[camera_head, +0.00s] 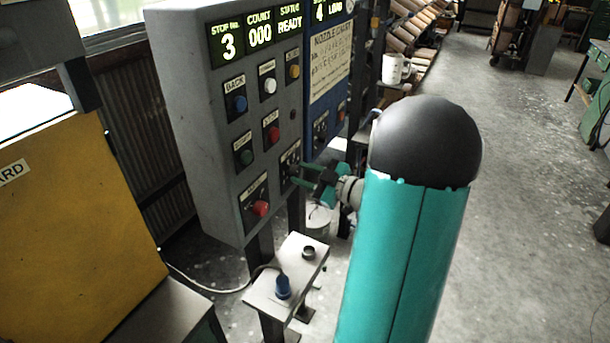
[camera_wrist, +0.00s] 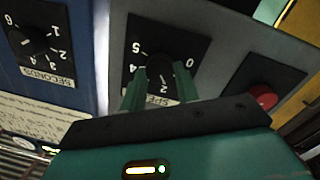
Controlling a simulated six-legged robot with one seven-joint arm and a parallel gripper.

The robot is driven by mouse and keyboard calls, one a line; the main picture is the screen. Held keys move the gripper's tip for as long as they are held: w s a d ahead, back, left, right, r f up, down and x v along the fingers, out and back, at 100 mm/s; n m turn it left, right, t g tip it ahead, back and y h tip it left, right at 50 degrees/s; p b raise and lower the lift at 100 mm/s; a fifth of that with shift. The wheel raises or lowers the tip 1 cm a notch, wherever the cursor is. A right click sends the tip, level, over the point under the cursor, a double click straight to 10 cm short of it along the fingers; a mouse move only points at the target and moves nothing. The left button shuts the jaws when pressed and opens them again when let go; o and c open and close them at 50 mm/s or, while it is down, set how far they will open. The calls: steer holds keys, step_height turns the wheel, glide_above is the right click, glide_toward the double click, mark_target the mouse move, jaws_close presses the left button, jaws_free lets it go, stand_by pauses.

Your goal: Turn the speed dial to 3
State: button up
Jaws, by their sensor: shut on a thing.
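The speed dial (camera_wrist: 160,62) is a dark knob on a black square plate with white numbers, seen at a slant in the wrist view. Its "SPEED" label is partly covered by my fingers. My gripper (camera_wrist: 160,88) has its two green fingers on either side of the knob, shut on it. The knob's pointer is too dark and covered to read. In the head view my gripper (camera_head: 303,176) reaches the dial plate (camera_head: 290,160) at the lower right of the grey control panel (camera_head: 190,110).
The panel has several coloured buttons and a red knob (camera_head: 260,208) left of the dial. It also shows in the wrist view (camera_wrist: 264,96). A "SECONDS" dial (camera_wrist: 38,42) is on the blue panel beside it. A small stand (camera_head: 290,270) with a blue plug is below.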

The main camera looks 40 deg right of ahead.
steer(key=m, duration=0.6)
steer(key=shift+d+g, duration=0.15)
steer(key=shift+g, duration=0.15)
steer(key=m+y, duration=0.1)
steer(key=m, duration=0.4)
steer(key=shift+d, duration=0.1)
stand_by(0.3)
steer(key=o, duration=1)
steer(key=v, duration=1.3)
steer(key=shift+s+d+r, duration=0.15)
steer(key=shift+s, duration=0.15)
steer(key=shift+s, duration=0.1)
